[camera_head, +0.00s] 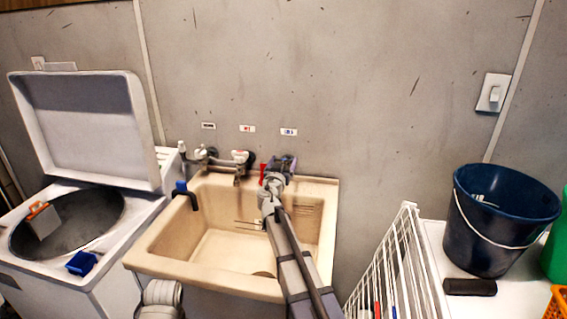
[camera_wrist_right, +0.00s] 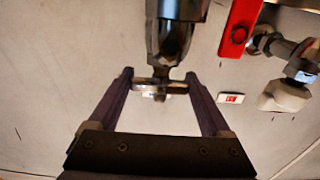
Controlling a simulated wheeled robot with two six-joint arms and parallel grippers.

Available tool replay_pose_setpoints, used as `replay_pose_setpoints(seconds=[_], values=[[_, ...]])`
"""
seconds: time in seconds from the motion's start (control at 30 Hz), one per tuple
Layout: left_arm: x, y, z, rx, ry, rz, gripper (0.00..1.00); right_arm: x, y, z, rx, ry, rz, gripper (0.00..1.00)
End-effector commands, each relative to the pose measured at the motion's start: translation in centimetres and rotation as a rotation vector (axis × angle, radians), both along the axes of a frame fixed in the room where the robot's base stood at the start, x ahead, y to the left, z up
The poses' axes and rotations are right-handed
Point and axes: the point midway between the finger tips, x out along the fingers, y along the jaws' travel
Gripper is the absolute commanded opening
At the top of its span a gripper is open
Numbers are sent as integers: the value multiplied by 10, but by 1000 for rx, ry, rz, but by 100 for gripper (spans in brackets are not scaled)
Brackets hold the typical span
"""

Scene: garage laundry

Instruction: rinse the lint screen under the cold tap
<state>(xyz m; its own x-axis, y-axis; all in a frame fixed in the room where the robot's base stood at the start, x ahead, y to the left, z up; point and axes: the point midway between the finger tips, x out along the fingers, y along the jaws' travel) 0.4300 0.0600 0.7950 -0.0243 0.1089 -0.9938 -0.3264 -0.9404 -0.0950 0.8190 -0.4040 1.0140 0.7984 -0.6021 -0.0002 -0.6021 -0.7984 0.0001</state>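Taps are mounted on the wall above a beige sink (camera_head: 160,250), with white and red markings on the middle tap (camera_head: 240,156). My right gripper (camera_head: 277,163) is at the rightmost tap, below the blue-marked label (camera_head: 289,132). In the right wrist view, its two dark fingers (camera_wrist_right: 159,80) stand on either side of a metal tap handle (camera_wrist_right: 158,86); whether they press on it is unclear. A grey piece with an orange edge (camera_head: 42,219) stands in the washer opening; I cannot tell whether it is the lint screen. My left gripper is out of view.
A red tag (camera_wrist_right: 240,28) hangs beside the tap. A blue and black piece (camera_head: 183,190) sits on the sink's left rim. The washer lid (camera_head: 88,125) stands open at left. A white rack (camera_head: 405,265) and a dark blue bucket (camera_head: 490,230) are at right.

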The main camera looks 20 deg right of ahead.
Motion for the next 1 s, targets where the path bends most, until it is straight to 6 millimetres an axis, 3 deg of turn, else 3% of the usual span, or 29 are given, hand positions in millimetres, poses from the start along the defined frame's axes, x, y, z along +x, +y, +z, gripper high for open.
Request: replay_pose_setpoints(seconds=[0.07, 0.43, 0.67, 1.0], values=[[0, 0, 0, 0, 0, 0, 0, 0, 0, 0, 0, 0, 0, 70], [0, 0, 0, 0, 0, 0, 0, 0, 0, 0, 0, 0, 0, 28], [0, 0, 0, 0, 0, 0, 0, -2, -2, 0, 0, 0, 64, 27], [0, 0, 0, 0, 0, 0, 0, -1, -3, 0, 1, 0, 334, 27]])
